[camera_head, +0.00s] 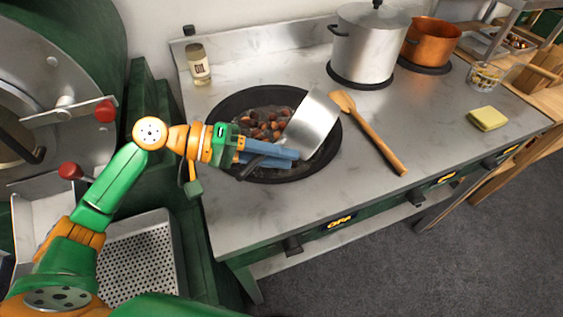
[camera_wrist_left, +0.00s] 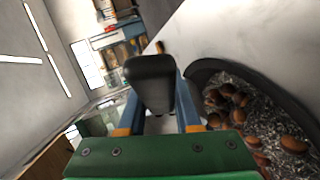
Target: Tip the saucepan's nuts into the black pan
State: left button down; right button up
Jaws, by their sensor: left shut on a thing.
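The saucepan (camera_head: 311,122) is silver and tilted on its side over the black pan (camera_head: 333,150), its outer side facing the head camera. My left gripper (camera_head: 290,152) is shut on the saucepan's dark handle, which also shows between the blue fingers in the left wrist view (camera_wrist_left: 150,80). Several brown nuts (camera_head: 263,132) lie in the black pan on a dark, glittery bed, beside the saucepan. They also show at the right of the left wrist view (camera_wrist_left: 292,144). The inside of the saucepan is hidden. My right gripper is in neither view.
A wooden spatula (camera_head: 375,138) lies right of the black pan. A large steel pot (camera_head: 367,48) and a copper pot (camera_head: 431,44) stand behind. A jar (camera_head: 198,65) stands at back left. A yellow sponge (camera_head: 488,118) lies at right. The front counter is clear.

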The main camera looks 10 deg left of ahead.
pick_arm(q)
jog(key=shift+a+f+h+b, duration=0.15)
jog(key=shift+f+h+b, duration=0.2)
jog(key=shift+b, duration=0.35)
jog(key=shift+a+b, duration=0.2)
jog(key=shift+b, duration=0.2)
jog(key=h+b, duration=0.1)
jog(key=a+n+h+b, duration=0.1)
jog(key=b, duration=0.1)
jog(key=a+r+h+b, duration=0.1)
jog(key=h, duration=0.1)
jog(key=shift+w+a+n+t, duration=0.1)
jog(key=shift+w+n+t, duration=0.2)
jog(key=shift+n, duration=0.1)
jog(key=a+n+h+b, duration=0.1)
jog(key=b, duration=0.1)
jog(key=a+n+t+h+b, duration=0.1)
jog(key=h+b, duration=0.1)
jog(key=b, duration=0.1)
jog(key=shift+w+a+t, duration=0.15)
jog(key=shift+a+t, duration=0.15)
jog(key=shift+a+r+n+t+h+b, duration=0.15)
jog(key=shift+a+n+t+h+b, duration=0.2)
jog(key=shift+h+b, duration=0.25)
